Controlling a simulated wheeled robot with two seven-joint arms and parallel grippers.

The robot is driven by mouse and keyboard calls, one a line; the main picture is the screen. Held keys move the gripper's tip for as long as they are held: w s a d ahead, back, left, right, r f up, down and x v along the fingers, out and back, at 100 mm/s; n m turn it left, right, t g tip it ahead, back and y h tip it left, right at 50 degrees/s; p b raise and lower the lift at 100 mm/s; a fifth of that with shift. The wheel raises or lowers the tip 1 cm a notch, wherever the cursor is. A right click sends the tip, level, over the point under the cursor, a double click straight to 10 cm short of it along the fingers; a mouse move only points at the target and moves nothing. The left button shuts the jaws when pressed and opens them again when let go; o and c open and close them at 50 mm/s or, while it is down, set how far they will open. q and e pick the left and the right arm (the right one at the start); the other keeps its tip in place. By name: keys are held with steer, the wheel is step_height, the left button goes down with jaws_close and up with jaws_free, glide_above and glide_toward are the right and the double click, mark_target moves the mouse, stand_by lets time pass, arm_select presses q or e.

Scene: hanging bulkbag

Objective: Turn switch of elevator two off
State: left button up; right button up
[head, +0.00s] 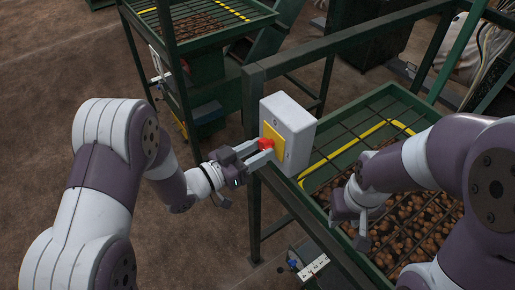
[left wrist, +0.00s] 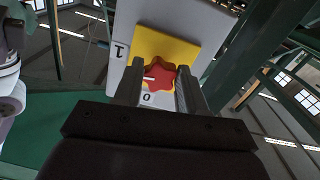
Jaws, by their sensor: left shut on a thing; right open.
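A grey switch box (head: 289,117) with a yellow plate (head: 275,147) is fixed to a dark green post. Its red star-shaped knob (head: 266,144) is between the fingertips of my left gripper (head: 259,151), which is shut on it. In the left wrist view, the knob (left wrist: 163,72) sits between both fingers, with a white mark on its left side. A "1" label shows at the upper left of the plate and a "0" label below the knob. The fingers hide part of the plate. My right gripper (head: 356,221) is open and empty, above the grate.
A green-framed grate (head: 420,215) over brown round produce lies at the right, crossed by green rails. Another similar grated bin (head: 205,20) stands at the back. A power strip (head: 314,266) hangs low near the front. Bare brown floor (head: 215,240) is open at the left.

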arm_select(q)
steer(key=n+p, duration=0.1)
steer(key=n, duration=0.1)
steer(key=n+p, duration=0.1)
steer(key=n, duration=0.1)
steer(key=shift+r, duration=0.3)
steer(key=n+p, duration=0.2)
steer(key=n, duration=0.2)
steer(key=shift+r, duration=0.1)
steer(key=n+p, duration=0.2)
steer(key=n, duration=0.2)
steer(key=shift+d, duration=0.1)
steer(key=shift+n+p, duration=0.8)
steer(key=shift+n, duration=1.2)
steer(key=o, duration=1.1)
steer(key=shift+c, duration=0.2)
